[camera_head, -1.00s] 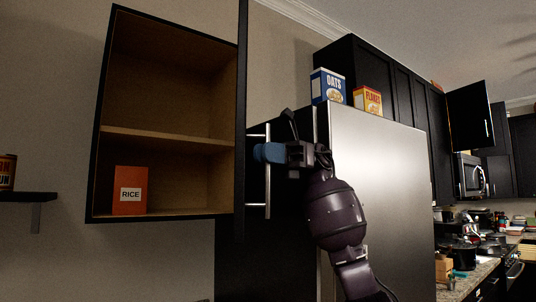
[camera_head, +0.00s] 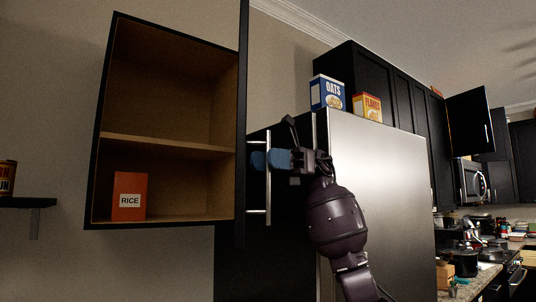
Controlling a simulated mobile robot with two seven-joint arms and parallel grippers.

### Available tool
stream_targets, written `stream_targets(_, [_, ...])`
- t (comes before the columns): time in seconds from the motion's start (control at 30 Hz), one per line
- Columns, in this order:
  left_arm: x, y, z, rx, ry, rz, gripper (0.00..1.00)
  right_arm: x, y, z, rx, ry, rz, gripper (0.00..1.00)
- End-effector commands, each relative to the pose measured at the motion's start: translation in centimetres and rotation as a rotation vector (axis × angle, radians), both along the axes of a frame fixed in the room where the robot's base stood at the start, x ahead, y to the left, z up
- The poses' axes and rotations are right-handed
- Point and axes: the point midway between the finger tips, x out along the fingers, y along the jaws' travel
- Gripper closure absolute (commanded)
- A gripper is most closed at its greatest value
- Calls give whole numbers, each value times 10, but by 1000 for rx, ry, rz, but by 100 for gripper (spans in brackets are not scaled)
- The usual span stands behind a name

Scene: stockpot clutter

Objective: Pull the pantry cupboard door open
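The pantry cupboard (camera_head: 170,143) is on the left, with its inside and shelf in plain view. Its dark door (camera_head: 243,100) stands swung far out and shows nearly edge-on at the cupboard's right side. The door's upright silver bar handle (camera_head: 268,195) is on the door's right-hand face. My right gripper (camera_head: 270,159) is at the upper part of this handle. Its blue fingers show on both sides of the bar, and the bar crosses in front of them. The finger gap is hidden from this angle. My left gripper is out of view.
An orange rice box (camera_head: 130,196) stands on the cupboard floor. The steel fridge (camera_head: 385,190) is close behind my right arm, with an oats box (camera_head: 327,92) and a flakes box (camera_head: 368,104) on top. A small wall shelf (camera_head: 25,203) holds a can at far left.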

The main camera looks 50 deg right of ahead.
Motion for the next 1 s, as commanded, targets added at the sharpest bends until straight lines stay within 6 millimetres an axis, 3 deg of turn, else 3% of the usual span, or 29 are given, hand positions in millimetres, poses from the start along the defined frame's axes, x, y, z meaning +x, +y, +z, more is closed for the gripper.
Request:
stream_targets(0.17, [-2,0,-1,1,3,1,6,0,0,1,0,0,0,64])
stream_targets(0.33, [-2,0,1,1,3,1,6,0,0,15,0,-2,0,64])
stream_targets(0.7, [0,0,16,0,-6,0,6,-7,-3,80,12,-19,-1,64])
stream_targets(1.0, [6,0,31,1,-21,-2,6,-5,-2,122,9,-13,-1,64])
